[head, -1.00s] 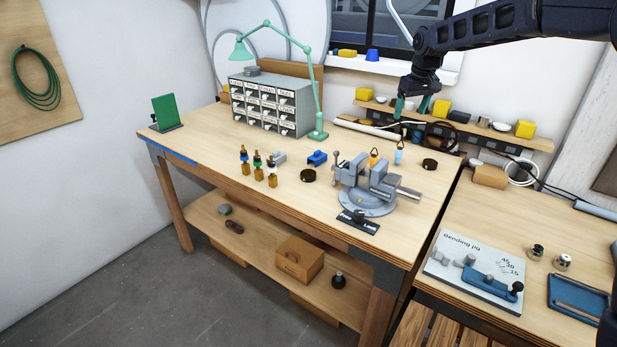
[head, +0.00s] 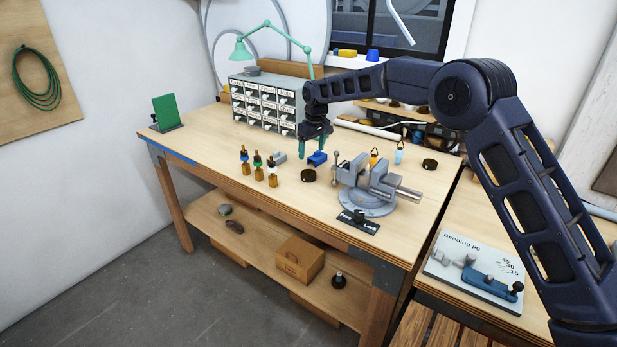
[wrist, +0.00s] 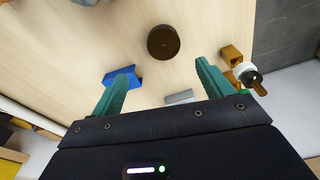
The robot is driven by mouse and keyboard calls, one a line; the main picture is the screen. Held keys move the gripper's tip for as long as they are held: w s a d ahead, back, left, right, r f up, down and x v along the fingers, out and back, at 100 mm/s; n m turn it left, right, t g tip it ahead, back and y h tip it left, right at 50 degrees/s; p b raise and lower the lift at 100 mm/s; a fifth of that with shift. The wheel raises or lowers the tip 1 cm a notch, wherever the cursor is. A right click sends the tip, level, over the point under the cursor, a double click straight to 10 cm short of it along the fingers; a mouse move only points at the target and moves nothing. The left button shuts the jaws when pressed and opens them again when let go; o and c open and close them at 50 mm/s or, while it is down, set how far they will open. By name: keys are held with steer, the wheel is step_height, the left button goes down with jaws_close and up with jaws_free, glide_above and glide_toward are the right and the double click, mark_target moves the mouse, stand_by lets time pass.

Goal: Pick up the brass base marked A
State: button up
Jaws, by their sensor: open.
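No letter A is legible in any view, so I cannot tell which piece is the brass base marked A. Two dark brown round discs are on the bench: one (head: 308,176) left of the vise and one (head: 430,164) right of it. A dark brown disc (wrist: 163,42) also shows in the wrist view, beyond and between my fingertips. My gripper (head: 316,151) is open and empty, above the bench near the blue bracket. Its two teal fingers also show in the wrist view (wrist: 160,70), spread apart.
The blue bracket (head: 317,158) and a grey block (head: 279,157) are close to my gripper. Several amber bottles (head: 258,173) stand to the left. The grey vise (head: 368,186) is to the right. The drawer cabinet (head: 262,103) and green lamp (head: 280,33) stand behind.

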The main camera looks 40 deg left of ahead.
glide_above(309, 173)
steer(key=f, duration=0.5)
steer(key=shift+w+d, duration=0.2)
steer(key=shift+w, duration=0.1)
steer(key=shift+s+a+f, duration=0.1)
steer(key=shift+s+f, duration=0.05)
steer(key=shift+f, duration=1.1)
steer(key=shift+s+a+f, duration=0.1)
steer(key=shift+s+f, duration=0.05)
steer(key=shift+f, duration=1.1)
steer(key=c, duration=1.3)
